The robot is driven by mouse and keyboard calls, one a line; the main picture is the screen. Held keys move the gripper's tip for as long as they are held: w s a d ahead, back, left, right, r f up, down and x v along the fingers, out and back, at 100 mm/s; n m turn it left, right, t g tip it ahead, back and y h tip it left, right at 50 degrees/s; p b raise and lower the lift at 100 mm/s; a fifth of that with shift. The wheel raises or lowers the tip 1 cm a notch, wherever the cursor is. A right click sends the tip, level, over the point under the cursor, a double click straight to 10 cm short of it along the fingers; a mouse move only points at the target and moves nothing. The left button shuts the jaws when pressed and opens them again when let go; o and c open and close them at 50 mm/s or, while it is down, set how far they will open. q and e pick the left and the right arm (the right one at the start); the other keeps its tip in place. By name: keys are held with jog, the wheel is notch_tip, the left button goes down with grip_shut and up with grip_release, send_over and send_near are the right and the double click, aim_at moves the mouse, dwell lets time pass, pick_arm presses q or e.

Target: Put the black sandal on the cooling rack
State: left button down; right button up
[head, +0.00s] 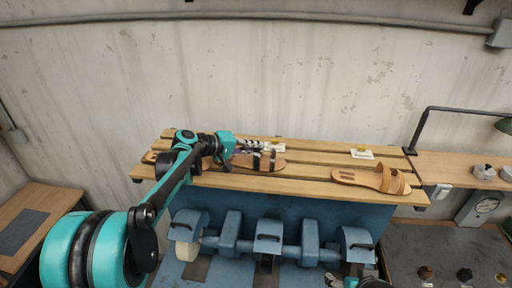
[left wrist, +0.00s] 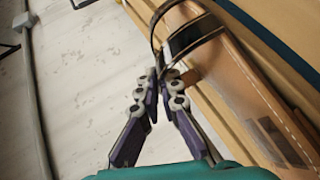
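The black sandal (head: 262,161), a tan sole with dark straps, lies on the slatted wooden cooling rack (head: 315,187), left of its middle. Its sole (left wrist: 245,85) and a dark-edged strap (left wrist: 195,37) fill the right of the left wrist view. My left gripper (head: 246,147) is at this sandal's strap from the back side. In the left wrist view its fingertips (left wrist: 161,78) are nearly together, with the strap's edge between them. My right gripper (head: 333,281) is partly visible at the bottom edge, and its opening is unclear.
A tan sandal (head: 375,179) lies at the rack's right end, near a small card (head: 362,154). Another sandal is partly hidden behind my left arm. A blue machine (head: 268,235) stands below the rack. A lamp arm (head: 418,130) rises at right. Slats between the sandals are clear.

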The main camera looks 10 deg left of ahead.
pick_arm(q)
jog(key=c, duration=2.2)
grip_release()
jog(key=shift+f, duration=0.1)
jog(key=o, duration=0.5)
